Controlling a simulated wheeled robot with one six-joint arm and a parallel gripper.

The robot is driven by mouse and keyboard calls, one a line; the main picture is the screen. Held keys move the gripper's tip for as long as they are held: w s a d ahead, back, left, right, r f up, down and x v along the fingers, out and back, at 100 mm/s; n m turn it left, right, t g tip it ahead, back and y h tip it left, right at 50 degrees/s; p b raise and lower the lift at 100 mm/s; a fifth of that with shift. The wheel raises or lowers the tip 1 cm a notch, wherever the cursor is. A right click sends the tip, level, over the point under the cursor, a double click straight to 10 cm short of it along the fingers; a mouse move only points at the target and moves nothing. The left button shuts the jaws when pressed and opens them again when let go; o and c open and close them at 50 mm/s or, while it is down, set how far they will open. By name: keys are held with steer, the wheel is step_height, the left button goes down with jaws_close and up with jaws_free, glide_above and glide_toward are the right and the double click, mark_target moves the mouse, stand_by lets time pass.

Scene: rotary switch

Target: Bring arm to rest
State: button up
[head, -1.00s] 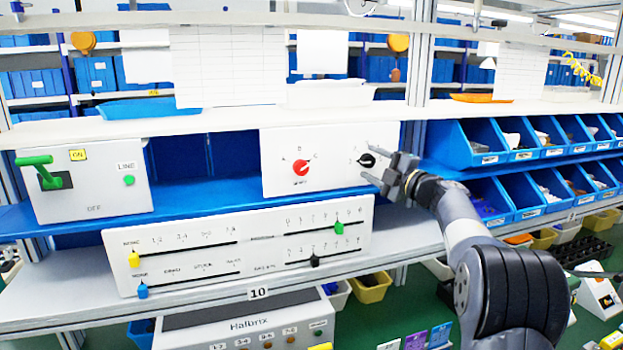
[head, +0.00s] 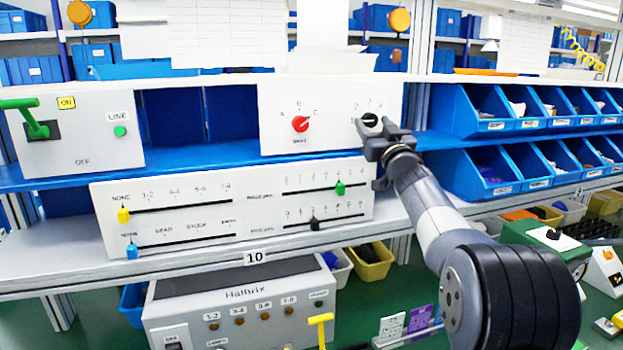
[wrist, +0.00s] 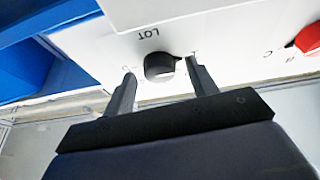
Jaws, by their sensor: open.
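My gripper (head: 378,137) is at the right end of the white switch panel (head: 273,119), just below and in front of the black rotary knob (head: 370,119). In the wrist view the knob (wrist: 160,66) sits just past the two fingertips (wrist: 160,78), between their lines. The fingers are apart and nothing shows held between them. The knob's pointer is near a printed mark, with the word LOT beside it. A red rotary knob (head: 300,124) is to the left on the same panel.
A slider panel (head: 260,205) stands below on the grey shelf. A box with a green lever (head: 37,130) is at the left. Blue bins (head: 485,112) with small parts are right of the arm. A Halbrix box (head: 240,300) sits lower down.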

steer(key=m+h, duration=0.1)
steer(key=m+h+b, duration=0.1)
steer(key=m, duration=0.1)
steer(key=shift+s+a+f, duration=0.1)
steer(key=shift+a+f, duration=0.05)
steer(key=shift+s+m+b, duration=0.25)
steer(key=shift+m+b, duration=0.15)
steer(key=shift+m, duration=0.2)
steer(key=shift+b+v, duration=0.3)
steer(key=shift+v, duration=0.95)
